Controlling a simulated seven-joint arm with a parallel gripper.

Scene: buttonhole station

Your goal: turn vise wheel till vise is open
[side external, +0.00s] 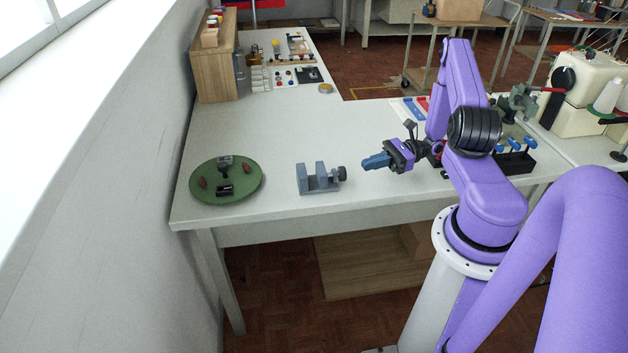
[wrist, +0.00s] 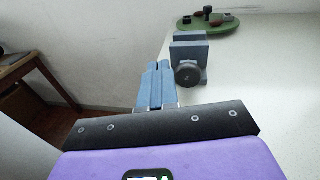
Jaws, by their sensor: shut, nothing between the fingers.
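A small blue-grey vise (side external: 318,180) stands on the white table near its front edge. Its dark round wheel (side external: 341,173) is on the right end in the side view. In the wrist view the vise (wrist: 190,42) is ahead, with its wheel (wrist: 188,74) facing me. My gripper (side external: 367,163) is shut and empty, a short gap to the right of the wheel in the side view and apart from it. In the wrist view the blue fingers (wrist: 156,72) are together, just left of the wheel. Whether the vise jaws touch anything is hidden in the wrist view; in the side view a gap shows between them.
A round green mat (side external: 203,190) with small dark and brown items lies left of the vise; it also shows in the wrist view (wrist: 232,28). A wooden cabinet (side external: 213,75) stands at the back left. A black block with blue-topped items (side external: 514,160) is at right. The table between is clear.

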